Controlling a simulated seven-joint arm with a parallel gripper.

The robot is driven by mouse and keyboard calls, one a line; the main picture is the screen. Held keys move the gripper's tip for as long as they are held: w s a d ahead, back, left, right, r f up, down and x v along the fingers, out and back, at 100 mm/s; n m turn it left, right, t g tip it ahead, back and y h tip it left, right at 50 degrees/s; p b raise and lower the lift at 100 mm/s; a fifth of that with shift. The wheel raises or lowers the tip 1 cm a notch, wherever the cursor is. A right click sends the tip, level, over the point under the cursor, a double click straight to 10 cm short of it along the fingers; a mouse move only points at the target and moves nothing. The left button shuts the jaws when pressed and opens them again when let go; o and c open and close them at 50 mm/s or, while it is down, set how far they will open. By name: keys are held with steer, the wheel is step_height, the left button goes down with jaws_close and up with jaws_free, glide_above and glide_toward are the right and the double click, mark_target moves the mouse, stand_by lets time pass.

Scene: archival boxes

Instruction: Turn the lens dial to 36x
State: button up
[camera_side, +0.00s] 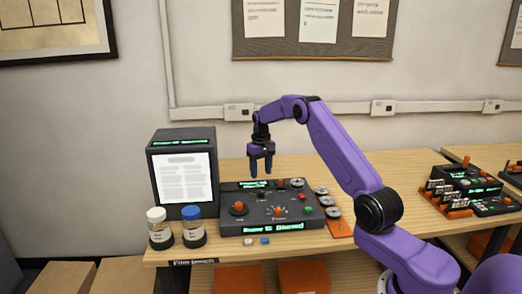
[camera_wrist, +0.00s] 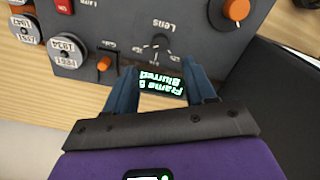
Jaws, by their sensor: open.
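The lens dial (camera_wrist: 157,46) shows in the wrist view as a small grey dial ringed by pale ticks, beside the upside-down word "Lens". Its setting is too small to read, and I cannot single it out surely in the side view. It sits on the dark console (camera_side: 251,216). My gripper (camera_side: 261,172) is open and empty, pointing down above the console's back part.
An orange knob (camera_wrist: 237,9) and a small orange lever (camera_wrist: 104,65) flank the dial. A screen (camera_side: 183,177) and two capped jars (camera_side: 161,235) (camera_side: 193,232) stand left. Small blocks (camera_side: 257,242) lie in front.

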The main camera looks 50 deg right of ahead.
step_height(320, 180, up, 9)
steer(key=shift+f, duration=0.15)
stand_by(0.4)
steer(key=s+a+r+n, duration=0.2)
steer(key=a+r+n, duration=0.1)
steer(key=a, duration=1.1)
steer(key=s+a+r+n, duration=0.2)
steer(key=s+a+n, duration=0.3)
steer(key=s+a, duration=0.7)
steer(key=s+a+n, duration=0.2)
steer(key=s+a, duration=0.2)
steer(key=s, duration=0.3)
steer(key=s+a+n, duration=0.2)
steer(key=s+a, duration=0.2)
steer(key=s, duration=0.3)
steer(key=s+d+f+n, duration=0.2)
steer(key=s, duration=0.5)
steer(key=s+d+f+n, duration=0.2)
steer(key=s, duration=0.6)
steer(key=shift+n, duration=0.3)
